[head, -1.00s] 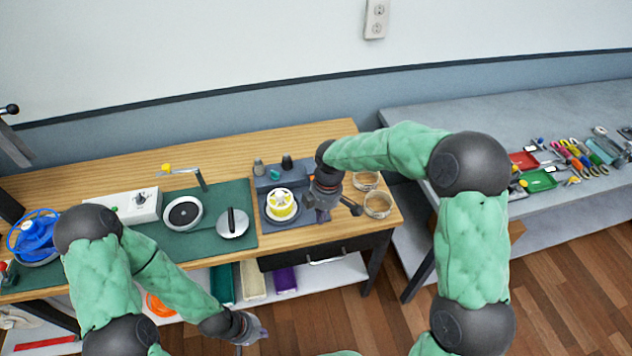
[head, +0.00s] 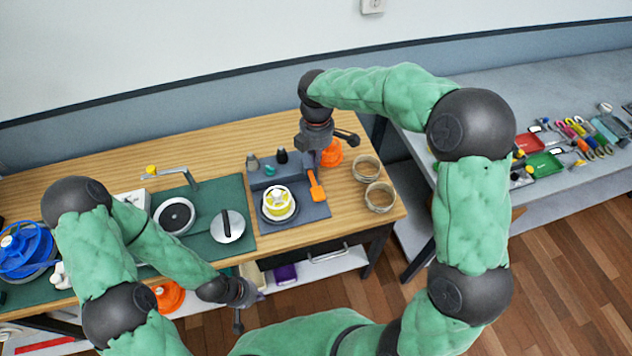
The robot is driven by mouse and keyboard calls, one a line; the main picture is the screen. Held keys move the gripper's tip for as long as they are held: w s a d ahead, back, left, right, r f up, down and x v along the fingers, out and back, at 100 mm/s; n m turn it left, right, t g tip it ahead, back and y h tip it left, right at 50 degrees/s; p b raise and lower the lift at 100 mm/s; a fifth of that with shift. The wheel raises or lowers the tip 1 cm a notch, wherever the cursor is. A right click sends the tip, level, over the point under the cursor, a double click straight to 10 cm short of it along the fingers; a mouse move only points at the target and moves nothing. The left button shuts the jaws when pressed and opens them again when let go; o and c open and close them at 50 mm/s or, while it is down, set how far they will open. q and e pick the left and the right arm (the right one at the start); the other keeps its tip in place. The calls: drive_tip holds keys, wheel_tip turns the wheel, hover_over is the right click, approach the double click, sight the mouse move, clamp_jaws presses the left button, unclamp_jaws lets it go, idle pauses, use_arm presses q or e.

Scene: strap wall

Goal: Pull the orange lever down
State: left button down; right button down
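The orange lever (head: 316,188) stands at the right side of a dark grey machine base (head: 317,212) on the wooden bench. Its paddle-like lower part shows, with a thin stem above. My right gripper (head: 315,158) is just above and behind the lever's upper end in the head view. I cannot tell whether it touches the lever, and its fingers are too small and dark to tell open from shut. My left gripper (head: 244,308) hangs low in front of the bench, far from the lever. Its finger opening is unclear.
A yellow and white spool (head: 278,203) sits on the machine base left of the lever. An orange object (head: 332,152) stands behind, beside my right gripper. Two round tan containers (head: 380,196) stand to the right. A green mat (head: 205,253) lies left.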

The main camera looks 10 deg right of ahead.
sight(317, 193)
wheel_tip(317, 193, down, 14)
drive_tip(key=shift+f+b, duration=0.1)
drive_tip(key=shift+b, duration=0.85)
drive_tip(key=f+t+b, duration=0.1)
drive_tip(key=b, duration=0.1)
drive_tip(key=f+t+b, duration=0.1)
drive_tip(key=b, duration=0.2)
drive_tip(key=f+t+b, duration=0.1)
drive_tip(key=b, duration=0.1)
drive_tip(key=shift+s+f, duration=0.3)
drive_tip(key=shift+f+b, duration=0.75)
drive_tip(key=shift+f, duration=0.3)
drive_tip(key=shift+s+f, duration=0.1)
drive_tip(key=shift+f, duration=0.05)
